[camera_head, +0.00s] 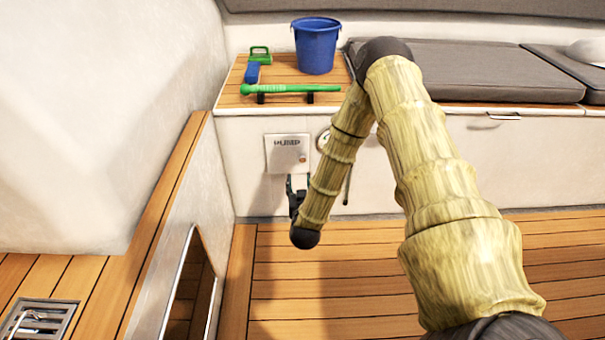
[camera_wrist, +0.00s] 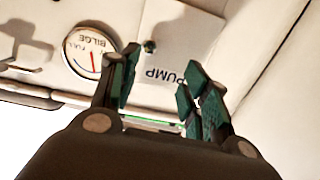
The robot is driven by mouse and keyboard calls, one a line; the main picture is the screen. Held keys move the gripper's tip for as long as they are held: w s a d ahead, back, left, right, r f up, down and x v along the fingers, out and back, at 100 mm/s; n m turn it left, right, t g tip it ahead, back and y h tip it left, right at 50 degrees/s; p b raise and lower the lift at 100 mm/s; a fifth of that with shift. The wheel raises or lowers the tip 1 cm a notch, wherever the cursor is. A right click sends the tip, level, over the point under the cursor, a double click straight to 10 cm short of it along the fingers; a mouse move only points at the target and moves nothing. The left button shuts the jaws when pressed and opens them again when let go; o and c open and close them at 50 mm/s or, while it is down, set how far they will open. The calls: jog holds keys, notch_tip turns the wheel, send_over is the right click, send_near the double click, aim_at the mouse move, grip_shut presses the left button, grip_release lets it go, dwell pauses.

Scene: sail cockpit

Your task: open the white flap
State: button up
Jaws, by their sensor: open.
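The white flap (camera_head: 287,150), marked PUMP, sits on the pale bench front and looks flush with it, so it appears shut. A small round knob (camera_head: 303,159) shows near its lower right corner. In the wrist view, which is turned over, the flap (camera_wrist: 183,38) and its dark knob (camera_wrist: 150,46) lie just beyond the fingertips. My gripper (camera_head: 293,184) is just below the flap in the head view, partly hidden by my arm. In the wrist view my gripper (camera_wrist: 158,70) is open and empty, its green-padded fingers apart. I cannot tell whether a finger touches the flap.
A round bilge gauge (camera_head: 322,139) is right of the flap, partly behind my arm. A side wall stands to the left.

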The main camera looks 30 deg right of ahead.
aim_at(302, 160)
jog(key=shift+m+h, duration=0.3)
jog(key=shift+h, duration=0.3)
jog(key=b+x, duration=0.1)
jog(key=x, duration=0.2)
jog(key=b+x, duration=0.2)
jog(key=x, duration=0.2)
jog(key=d+b+x, duration=0.1)
jog(key=b+x, duration=0.1)
jog(key=x, duration=0.2)
jog(key=shift+s+f, duration=0.1)
jog(key=shift+s, duration=0.1)
jog(key=shift+w+d, duration=0.3)
jog(key=shift+w, duration=0.15)
grip_shut()
